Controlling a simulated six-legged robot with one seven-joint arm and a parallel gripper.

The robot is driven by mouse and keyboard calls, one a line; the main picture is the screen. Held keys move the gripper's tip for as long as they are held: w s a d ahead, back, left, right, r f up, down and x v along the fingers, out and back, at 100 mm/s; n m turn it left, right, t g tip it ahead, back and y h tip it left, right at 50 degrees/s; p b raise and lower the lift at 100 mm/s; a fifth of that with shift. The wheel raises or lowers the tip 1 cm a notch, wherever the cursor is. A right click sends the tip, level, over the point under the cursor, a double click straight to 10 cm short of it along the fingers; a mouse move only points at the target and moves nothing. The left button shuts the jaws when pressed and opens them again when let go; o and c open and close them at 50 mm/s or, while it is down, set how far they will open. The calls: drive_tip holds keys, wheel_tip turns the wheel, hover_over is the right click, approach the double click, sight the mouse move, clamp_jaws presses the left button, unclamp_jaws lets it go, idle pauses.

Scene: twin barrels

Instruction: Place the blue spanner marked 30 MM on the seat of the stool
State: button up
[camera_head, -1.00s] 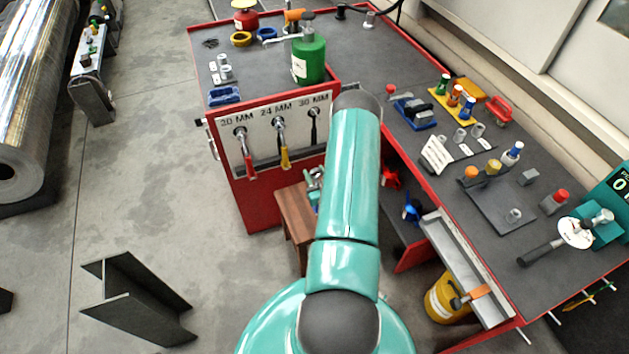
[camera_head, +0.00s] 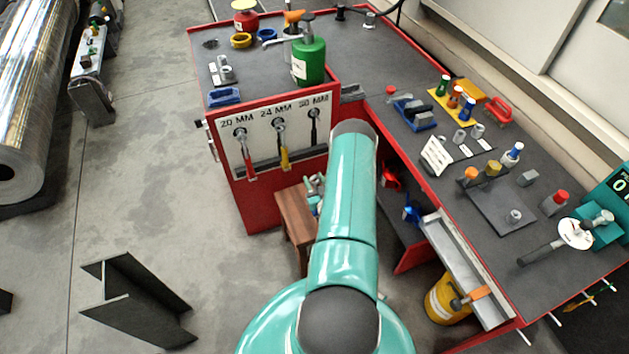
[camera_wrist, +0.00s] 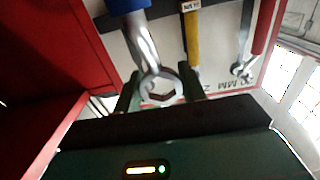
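In the wrist view, the picture is upside down and the spanner's ring end (camera_wrist: 162,88), chrome shaft and blue handle (camera_wrist: 127,5) show close up. The brown wooden stool (camera_head: 294,214) stands below the panel, partly behind my arm.
A red-handled spanner (camera_head: 247,160) and a yellow-handled one (camera_head: 282,148) hang beside it. The red bench (camera_head: 250,200) surrounds the panel. A dark steel beam (camera_head: 135,300) lies on the open floor left.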

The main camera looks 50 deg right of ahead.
drive_tip(key=o, duration=0.4)
drive_tip(key=shift+o, duration=0.2)
